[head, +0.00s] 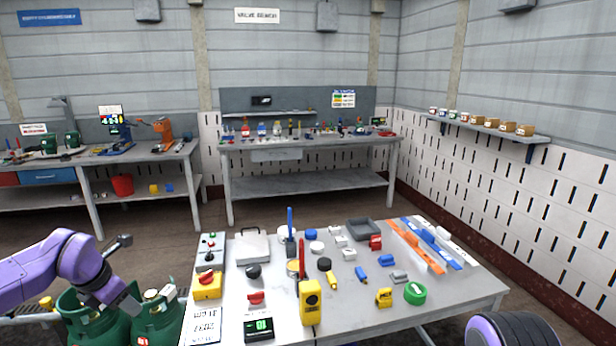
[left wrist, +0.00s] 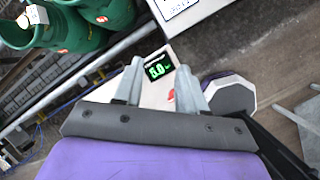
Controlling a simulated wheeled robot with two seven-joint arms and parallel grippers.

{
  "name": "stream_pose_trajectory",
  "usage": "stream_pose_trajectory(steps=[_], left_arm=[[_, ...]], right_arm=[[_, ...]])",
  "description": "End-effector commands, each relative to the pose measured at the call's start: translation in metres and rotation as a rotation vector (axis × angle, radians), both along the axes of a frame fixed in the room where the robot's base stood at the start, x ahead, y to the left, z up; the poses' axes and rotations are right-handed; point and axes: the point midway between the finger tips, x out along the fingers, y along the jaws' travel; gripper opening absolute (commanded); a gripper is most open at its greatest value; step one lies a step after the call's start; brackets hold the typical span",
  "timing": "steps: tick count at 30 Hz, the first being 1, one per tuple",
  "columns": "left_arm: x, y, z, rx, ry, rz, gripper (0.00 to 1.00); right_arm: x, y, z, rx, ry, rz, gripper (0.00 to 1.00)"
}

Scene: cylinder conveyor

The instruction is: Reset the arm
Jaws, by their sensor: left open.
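My left arm (head: 75,255) is purple and comes in from the left in the head view, bent above two green gas cylinders (head: 155,322). In the left wrist view my left gripper (left wrist: 161,88) has its two grey fingers spread apart, with nothing held between them. Beyond the fingers a white box with a green lit display (left wrist: 158,68) shows lower down, apart from them. The green cylinders also show in the left wrist view (left wrist: 92,28) at the top left. My right gripper is not in view.
A grey table (head: 345,300) ahead carries a yellow meter (head: 310,302), a black display (head: 258,329), a grey tray (head: 363,229) and several small parts. Its left edge is close to the cylinders. Workbenches (head: 310,143) stand along the back wall, with open floor between.

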Motion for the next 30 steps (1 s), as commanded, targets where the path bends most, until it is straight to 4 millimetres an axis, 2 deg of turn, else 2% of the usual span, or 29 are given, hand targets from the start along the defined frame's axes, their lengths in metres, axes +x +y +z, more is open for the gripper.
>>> stream_pose_trajectory(steps=[5, 8, 14, 17, 18, 20, 21, 23, 24, 27, 30], left_arm=[[-0.003, -0.007, -0.029, 0.18, -0.001, -0.039, 0.4], [-0.008, -0.02, -0.061, 0.33, 0.007, -0.113, 0.4], [-0.035, -0.057, -0.145, 0.638, 0.018, -0.379, 0.4], [-0.065, -0.082, -0.201, 0.78, 0.023, -0.598, 0.4], [-0.083, -0.092, -0.227, 0.831, 0.026, -0.707, 0.4], [-0.116, -0.107, -0.266, 0.892, 0.034, -0.891, 0.4], [-0.142, -0.115, -0.29, 0.919, 0.041, -1.021, 0.4], [-0.183, -0.123, -0.324, 0.941, 0.058, -1.218, 0.4], [-0.212, -0.126, -0.343, 0.944, 0.074, -1.345, 0.4], [-0.281, -0.123, -0.378, 0.926, 0.134, -1.638, 0.4], [-0.329, -0.11, -0.398, 0.907, 0.214, -1.831, 0.4]], right_arm=[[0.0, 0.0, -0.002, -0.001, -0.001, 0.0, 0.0], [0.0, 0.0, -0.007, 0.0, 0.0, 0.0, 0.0], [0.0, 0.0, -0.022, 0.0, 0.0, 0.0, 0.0], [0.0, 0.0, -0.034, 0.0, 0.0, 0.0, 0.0], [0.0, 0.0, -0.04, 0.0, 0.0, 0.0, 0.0], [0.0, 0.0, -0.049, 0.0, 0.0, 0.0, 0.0], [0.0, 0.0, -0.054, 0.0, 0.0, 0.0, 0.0], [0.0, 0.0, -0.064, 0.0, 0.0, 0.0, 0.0], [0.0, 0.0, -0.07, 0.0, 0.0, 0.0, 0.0], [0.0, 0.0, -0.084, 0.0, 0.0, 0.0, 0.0], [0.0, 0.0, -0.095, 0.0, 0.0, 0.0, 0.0]])
